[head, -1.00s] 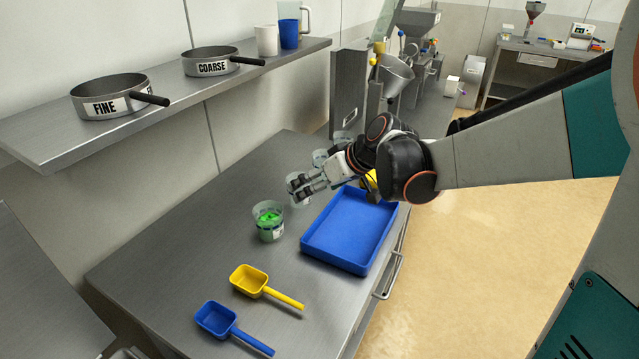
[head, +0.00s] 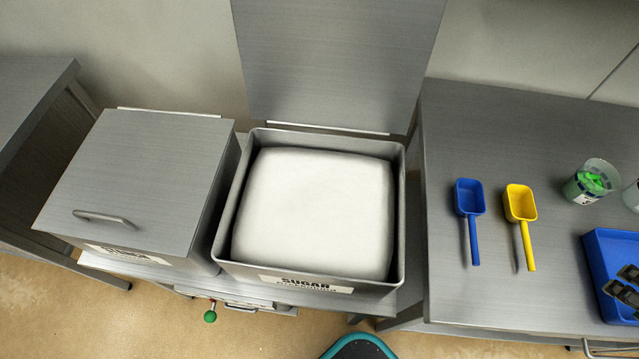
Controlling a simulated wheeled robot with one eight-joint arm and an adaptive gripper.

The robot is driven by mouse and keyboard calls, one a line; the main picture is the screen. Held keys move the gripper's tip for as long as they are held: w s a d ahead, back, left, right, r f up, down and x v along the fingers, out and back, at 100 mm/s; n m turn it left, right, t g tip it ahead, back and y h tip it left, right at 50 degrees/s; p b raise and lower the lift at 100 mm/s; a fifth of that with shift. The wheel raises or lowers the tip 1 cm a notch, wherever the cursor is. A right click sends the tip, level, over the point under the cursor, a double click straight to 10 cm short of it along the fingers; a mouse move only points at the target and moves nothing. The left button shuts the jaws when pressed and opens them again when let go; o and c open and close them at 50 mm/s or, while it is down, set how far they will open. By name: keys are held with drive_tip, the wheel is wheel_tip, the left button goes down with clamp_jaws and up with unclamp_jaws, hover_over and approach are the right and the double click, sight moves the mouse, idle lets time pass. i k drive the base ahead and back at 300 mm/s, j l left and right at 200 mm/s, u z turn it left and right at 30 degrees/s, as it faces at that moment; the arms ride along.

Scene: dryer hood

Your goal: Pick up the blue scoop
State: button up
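The blue scoop (head: 469,198) lies on the steel table at the right in the head view. Its cup faces the back and its handle points toward the front edge. A yellow scoop (head: 521,205) lies just to its right, apart from it. My gripper (head: 622,284) shows only in part at the right picture edge, over the blue tray. Its two dark fingers are apart, with nothing visible between them. It is well to the right of the blue scoop and not touching it. The rest of my gripper is out of the picture.
An open bin (head: 228,225) labelled SUGAR, filled with white, stands left of the table (head: 480,300). A lidded bin (head: 150,170) is further left. A cup with green contents (head: 590,182) stands behind the blue tray (head: 597,262). The table around the scoops is clear.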

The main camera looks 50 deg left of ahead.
sight(469, 202)
drive_tip(key=j+u, duration=0.1)
drive_tip(key=u, duration=0.35)
drive_tip(key=j+u, duration=0.15)
drive_tip(key=u, duration=0.35)
drive_tip(key=j+u, duration=0.1)
drive_tip(key=u, duration=0.35)
drive_tip(key=j+u, duration=0.15)
drive_tip(key=u, duration=0.3)
drive_tip(key=z, duration=1.25)
drive_tip(key=k+l+u, duration=0.1)
drive_tip(key=l+u, duration=0.15)
drive_tip(key=l, duration=0.15)
drive_tip(key=k+l+u, duration=0.25)
drive_tip(key=l, duration=0.2)
drive_tip(key=k+l+u, duration=0.1)
drive_tip(key=l+u, duration=0.15)
drive_tip(key=l, duration=0.15)
